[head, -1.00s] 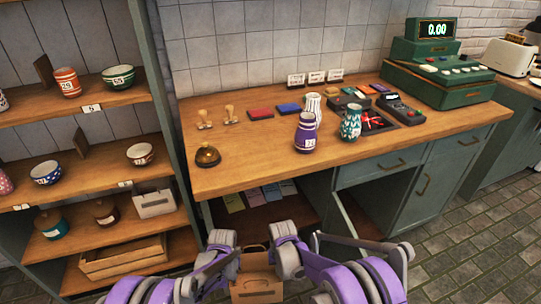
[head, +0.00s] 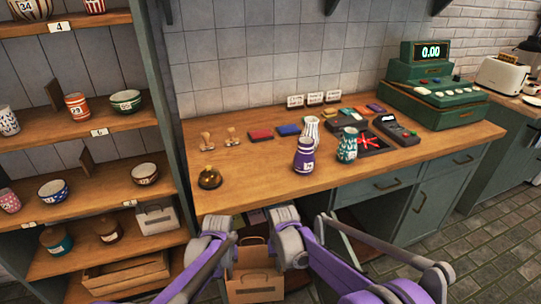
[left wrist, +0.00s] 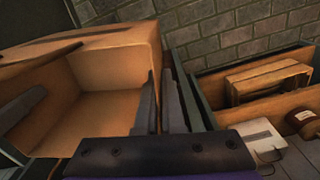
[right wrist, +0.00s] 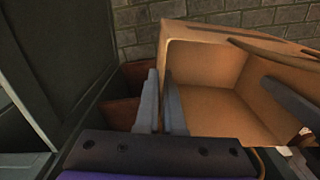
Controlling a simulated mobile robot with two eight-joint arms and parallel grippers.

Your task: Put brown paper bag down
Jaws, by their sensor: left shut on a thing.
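The brown paper bag (head: 256,287) hangs between my two arms at the bottom of the head view, in front of the counter; its lower part is cut off. Both wrist views show its open top and empty-looking inside, also in the right wrist view (right wrist: 205,110). My left gripper (left wrist: 161,105) is shut on one side wall of the bag, one finger inside and one outside. My right gripper (right wrist: 161,105) appears shut on the opposite wall in the same way. The bag's underside is hidden, so I cannot tell whether it touches anything.
A wooden counter (head: 250,175) stands ahead with vases, a bell (head: 209,178), stamps, a card terminal and a green cash register (head: 435,90). Shelves with bowls and cups stand at the left, a wooden crate (head: 125,275) at their bottom. Tiled floor is clear at the right.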

